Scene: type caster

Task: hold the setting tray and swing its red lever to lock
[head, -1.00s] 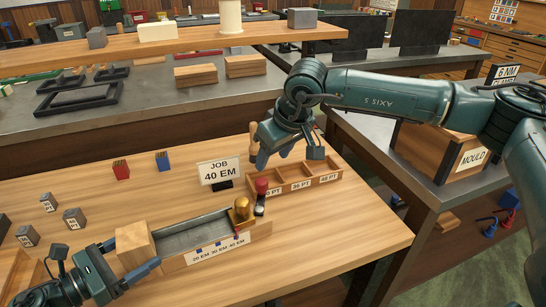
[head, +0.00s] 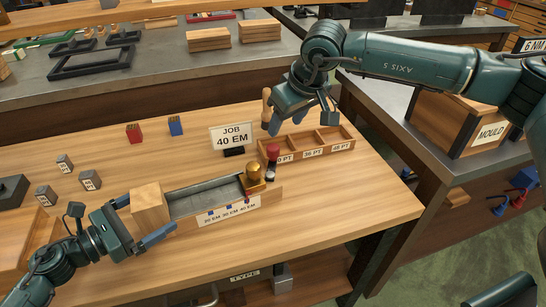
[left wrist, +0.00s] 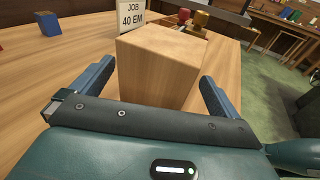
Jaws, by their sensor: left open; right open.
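The setting tray has a grey metal channel (head: 205,197), a front rail marked 20, 30 and 40 EM, and a wooden end block (head: 150,208). A brass knob (head: 254,177) and the red-topped lever (head: 272,152) are at its right end; the lever stands roughly upright. My left gripper (head: 140,219) is open at the end block. In the left wrist view its fingers lie either side of the block (left wrist: 165,65), with visible gaps. My right gripper (head: 300,117) is open and empty, above and behind the lever, pointing down.
A sectioned wooden box (head: 345,147) marked with PT sizes stands behind the lever, below my right gripper. The JOB 40 EM sign (head: 231,139) stands behind the tray. Red (head: 134,133) and blue (head: 175,125) blocks and several grey cubes lie left. The table front right is clear.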

